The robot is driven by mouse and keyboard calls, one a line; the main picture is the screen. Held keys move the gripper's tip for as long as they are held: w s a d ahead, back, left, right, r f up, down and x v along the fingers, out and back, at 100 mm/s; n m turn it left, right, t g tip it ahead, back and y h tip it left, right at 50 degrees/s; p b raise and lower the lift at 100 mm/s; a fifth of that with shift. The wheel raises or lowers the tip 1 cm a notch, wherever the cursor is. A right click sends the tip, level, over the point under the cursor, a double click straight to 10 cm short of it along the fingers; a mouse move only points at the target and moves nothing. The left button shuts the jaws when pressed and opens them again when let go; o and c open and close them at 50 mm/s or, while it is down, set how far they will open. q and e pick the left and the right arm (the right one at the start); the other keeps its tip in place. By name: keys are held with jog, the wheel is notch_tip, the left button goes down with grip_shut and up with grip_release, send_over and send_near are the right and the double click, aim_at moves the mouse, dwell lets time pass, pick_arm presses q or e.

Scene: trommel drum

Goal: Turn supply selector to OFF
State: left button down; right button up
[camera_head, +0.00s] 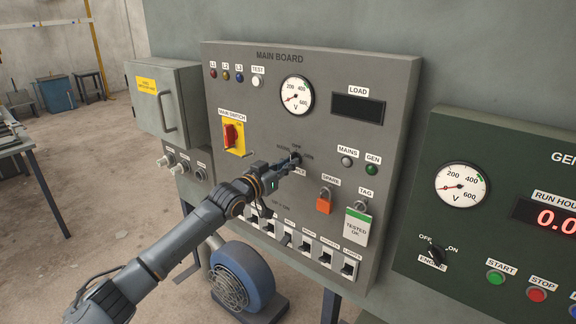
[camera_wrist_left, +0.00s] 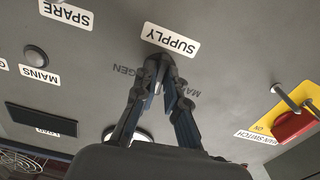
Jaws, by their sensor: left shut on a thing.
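The supply selector (camera_head: 295,157) is a dark knob on the grey main board (camera_head: 228,71), with small position labels around it. In the left wrist view the selector (camera_wrist_left: 157,62) shows just past the SUPPLY label, between the fingertips. My left gripper (camera_head: 287,163) is at the selector, and its fingers (camera_wrist_left: 160,82) are shut on the knob from both sides. The gripper hides most of the knob, so I cannot tell which position it points to. My right gripper is not in view.
A red-and-yellow main switch (camera_head: 233,135) is left of the selector. An orange padlock (camera_head: 324,201) and a TESTED OK tag (camera_head: 356,226) hang to the right. A row of breakers (camera_head: 305,243) lies below. The green generator panel (camera_head: 480,150) is further right.

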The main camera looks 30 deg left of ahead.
pick_arm(q)
jog(key=shift+m, duration=0.5)
jog(key=c, duration=1.4)
grip_release()
jog(key=shift+s, duration=0.1)
jog(key=s+a, duration=0.1)
jog(key=s, duration=1)
jog(key=shift+s, duration=0.4)
jog(key=shift+f, duration=0.15)
